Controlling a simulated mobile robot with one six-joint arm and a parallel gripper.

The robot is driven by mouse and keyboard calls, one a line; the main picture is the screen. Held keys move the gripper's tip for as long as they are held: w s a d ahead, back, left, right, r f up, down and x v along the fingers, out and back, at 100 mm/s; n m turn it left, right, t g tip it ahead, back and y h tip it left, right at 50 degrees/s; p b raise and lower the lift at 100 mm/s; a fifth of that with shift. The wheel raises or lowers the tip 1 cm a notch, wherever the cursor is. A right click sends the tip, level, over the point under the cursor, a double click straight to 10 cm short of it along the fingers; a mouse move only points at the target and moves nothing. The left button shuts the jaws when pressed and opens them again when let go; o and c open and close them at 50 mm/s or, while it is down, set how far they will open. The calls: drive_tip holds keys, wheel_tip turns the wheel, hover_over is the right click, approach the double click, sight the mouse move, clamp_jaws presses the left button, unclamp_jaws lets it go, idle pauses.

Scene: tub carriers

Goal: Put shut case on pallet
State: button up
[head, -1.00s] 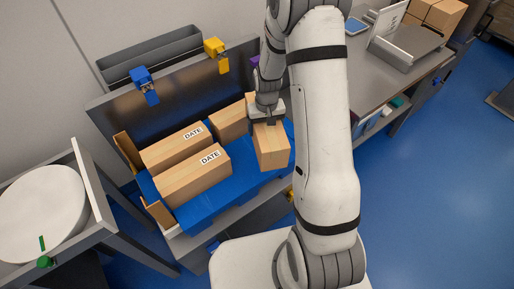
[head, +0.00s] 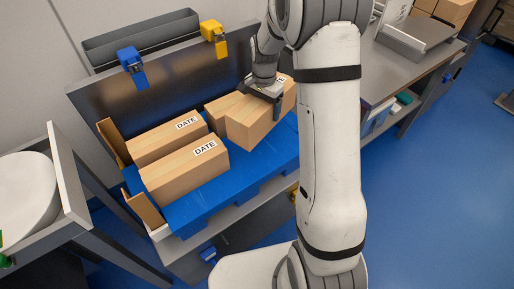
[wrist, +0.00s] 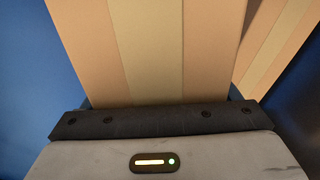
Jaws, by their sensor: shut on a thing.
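My gripper (head: 266,90) is shut on a taped cardboard case (head: 252,126), gripping it from above. The case is over the right part of the blue pallet (head: 205,205), its long side roughly in line with the other cases, part of a DATE label showing. I cannot tell whether it touches the pallet. Two cases with DATE labels, a front one (head: 185,172) and a back one (head: 165,140), lie on the pallet's left. Another case (head: 219,104) lies behind the held one, mostly hidden. In the wrist view the held case (wrist: 150,50) fills the middle, with another case (wrist: 283,45) close at right.
Cardboard corner boards (head: 145,208) stand at the pallet's left end. A dark panel (head: 100,100) with a blue clamp (head: 131,62) and a yellow clamp (head: 212,35) rises behind. A round white tub (head: 22,195) is at left. The pallet's front strip is bare.

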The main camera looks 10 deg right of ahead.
drive_tip(key=shift+w+f+m+b, duration=0.3)
drive_tip(key=shift+m+b, duration=0.55)
drive_tip(key=shift+b, duration=0.2)
drive_tip(key=shift+w+f+m+b, duration=0.2)
drive_tip(key=shift+w+m+b, duration=0.1)
drive_tip(key=shift+m+b, duration=0.65)
drive_tip(key=shift+f+b, duration=1.35)
drive_tip(key=shift+f, duration=3.55)
drive_tip(key=shift+f, duration=0.1)
drive_tip(key=o, duration=1.9)
drive_tip(key=shift+s+f, duration=0.1)
drive_tip(key=shift+o, duration=0.2)
